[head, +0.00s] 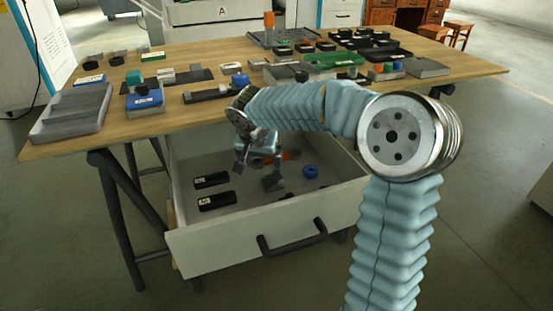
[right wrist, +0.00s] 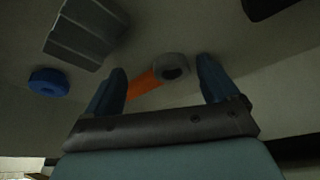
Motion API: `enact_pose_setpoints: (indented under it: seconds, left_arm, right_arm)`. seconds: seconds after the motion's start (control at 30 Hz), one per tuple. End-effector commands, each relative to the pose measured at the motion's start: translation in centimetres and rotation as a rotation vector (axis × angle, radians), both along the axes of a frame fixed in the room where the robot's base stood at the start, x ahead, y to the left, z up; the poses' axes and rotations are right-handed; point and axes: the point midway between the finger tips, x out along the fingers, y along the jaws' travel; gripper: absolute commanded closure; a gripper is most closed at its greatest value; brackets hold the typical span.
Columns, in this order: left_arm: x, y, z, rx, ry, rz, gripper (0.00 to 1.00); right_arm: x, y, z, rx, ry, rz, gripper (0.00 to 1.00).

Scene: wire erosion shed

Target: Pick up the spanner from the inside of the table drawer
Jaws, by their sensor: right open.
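The spanner, with an orange handle (head: 291,155) and a grey ring-like head (right wrist: 172,66), lies on the floor of the open table drawer (head: 215,247). My arm and gripper partly hide it in the head view. My right gripper (head: 256,164) is inside the drawer, pointing down. In the right wrist view, its two blue-dark fingers (right wrist: 163,82) stand apart, and the spanner's head and part of its orange handle (right wrist: 145,84) show between them. The fingers are not closed on it. I cannot tell how high they are above it. My left gripper is not in view.
In the drawer are two black labelled blocks (head: 216,200), a blue round part (head: 311,171) and a grey ribbed block (right wrist: 85,30). The drawer walls surround my gripper. The wooden tabletop (head: 70,146) above is crowded with trays and small parts.

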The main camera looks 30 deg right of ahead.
Motion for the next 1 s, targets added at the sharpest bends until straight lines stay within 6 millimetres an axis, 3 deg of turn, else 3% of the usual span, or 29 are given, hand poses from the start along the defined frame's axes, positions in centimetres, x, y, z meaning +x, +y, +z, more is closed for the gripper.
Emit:
enact_pose_setpoints:
  seconds: [0.1, 0.63, 0.9, 1.0]
  left_arm:
    - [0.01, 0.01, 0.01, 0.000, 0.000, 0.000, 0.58]
    - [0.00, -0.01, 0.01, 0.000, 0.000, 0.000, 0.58]
    - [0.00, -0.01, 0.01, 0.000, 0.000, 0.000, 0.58]
    - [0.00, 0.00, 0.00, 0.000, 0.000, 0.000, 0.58]
  right_arm:
    - [0.00, 0.02, 0.04, 0.000, 0.000, 0.000, 0.14]
    - [-0.01, 0.01, 0.06, 0.000, 0.000, 0.000, 0.94]
    - [-0.04, 0.07, 0.18, 0.000, -0.001, 0.000, 0.95]
    - [-0.27, 0.34, 0.57, 0.000, -0.002, 0.002, 1.00]
